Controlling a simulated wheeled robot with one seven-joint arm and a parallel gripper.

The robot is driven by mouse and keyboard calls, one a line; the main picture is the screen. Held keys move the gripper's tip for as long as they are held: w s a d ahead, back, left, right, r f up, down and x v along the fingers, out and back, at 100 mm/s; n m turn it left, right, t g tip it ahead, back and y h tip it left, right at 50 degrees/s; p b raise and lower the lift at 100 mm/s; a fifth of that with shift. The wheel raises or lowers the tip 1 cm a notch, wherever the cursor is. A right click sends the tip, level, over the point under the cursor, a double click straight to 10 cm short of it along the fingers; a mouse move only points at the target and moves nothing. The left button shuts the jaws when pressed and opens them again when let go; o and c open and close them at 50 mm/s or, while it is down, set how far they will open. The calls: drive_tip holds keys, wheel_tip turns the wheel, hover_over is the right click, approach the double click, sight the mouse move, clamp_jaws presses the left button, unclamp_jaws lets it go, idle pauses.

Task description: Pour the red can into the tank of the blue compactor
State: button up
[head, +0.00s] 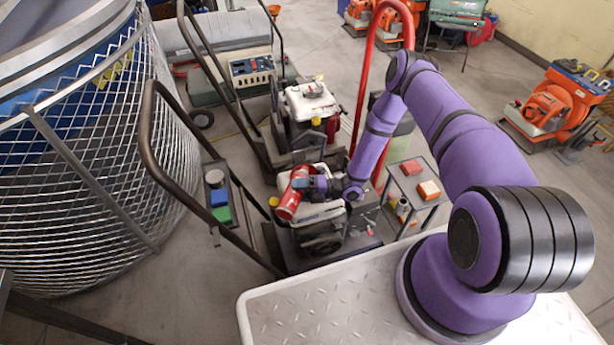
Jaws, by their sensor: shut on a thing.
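My gripper (301,184) is shut on the red can (288,205), which it holds tilted over the nearest machine. This machine (318,238) has a pale engine, a dark base and a long dark handle. The can and my gripper cover part of its top, so I cannot see the tank opening or whether anything flows. I cannot tell whether the can touches the machine. No clearly blue compactor body shows.
A similar machine with a white top (308,100) stands just behind. A red handle (362,85) rises beside my arm. A small cart (412,185) with red and orange boxes stands right. A large mesh cage (90,170) fills the left. Orange machines (555,105) stand far right.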

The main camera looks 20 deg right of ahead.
sight(300, 175)
drive_tip(key=shift+w+d+r+m+y, duration=0.1)
drive_tip(key=shift+r+m+y, duration=0.2)
drive_tip(key=shift+r+m, duration=0.55)
idle(0.3)
drive_tip(key=shift+f+n, duration=0.2)
drive_tip(key=shift+n, duration=0.05)
drive_tip(key=shift+s+r, duration=0.15)
drive_tip(key=shift+s, duration=0.05)
drive_tip(key=shift+r, duration=0.1)
idle(0.6)
drive_tip(key=shift+w+d+r+m+t+y, duration=0.1)
drive_tip(key=shift+w+r+m+t+y, duration=0.15)
drive_tip(key=shift+r+m, duration=0.6)
drive_tip(key=shift+w+d+r+m+t+y, duration=0.1)
drive_tip(key=shift+r+m+t+y, duration=0.35)
drive_tip(key=shift+m, duration=0.6)
idle(1.7)
drive_tip(key=shift+w+d+r+m, duration=0.1)
drive_tip(key=shift+w+r+m, duration=0.2)
drive_tip(key=shift+r+m, duration=0.3)
drive_tip(key=shift+w+d+r+m+t, duration=0.2)
drive_tip(key=shift+r+m+t, duration=0.1)
drive_tip(key=shift+m, duration=0.1)
